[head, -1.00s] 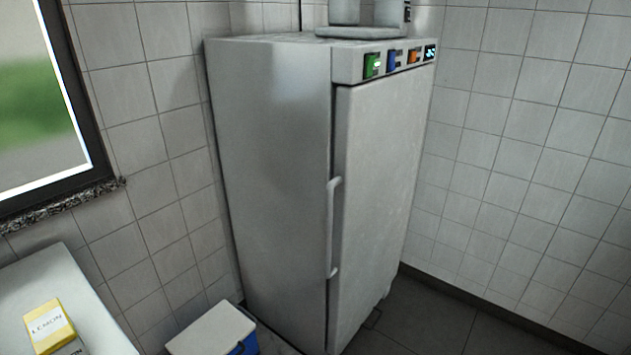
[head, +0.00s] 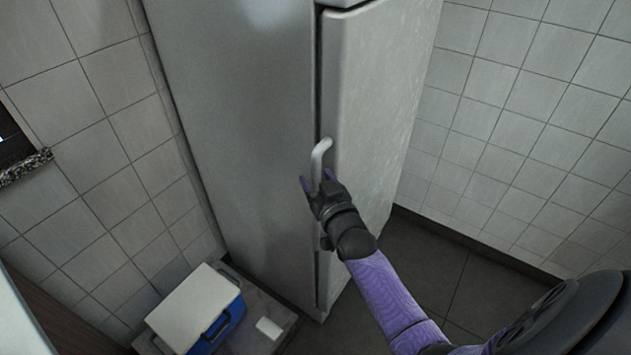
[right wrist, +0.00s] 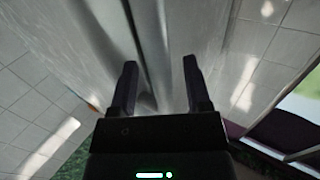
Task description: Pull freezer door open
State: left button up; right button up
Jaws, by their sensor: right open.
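The tall grey freezer (head: 235,130) fills the middle of the head view. Its door (head: 375,100) looks shut, with a dark seam along its left edge. The pale vertical handle (head: 320,155) is on the door's left edge. My right gripper (head: 318,178) is at the handle with its fingers open on either side of it, and it hides much of the handle's lower part. In the right wrist view, the handle (right wrist: 152,50) runs between the two spread fingers (right wrist: 160,75). I cannot tell whether they touch it. My left gripper is not in view.
Tiled walls (head: 510,120) stand behind and to the right. Dark floor (head: 430,270) is clear in front of the door.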

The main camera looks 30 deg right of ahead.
jog(key=shift+w+d, duration=0.1)
jog(key=shift+w, duration=0.3)
grip_shut()
dwell(1.2)
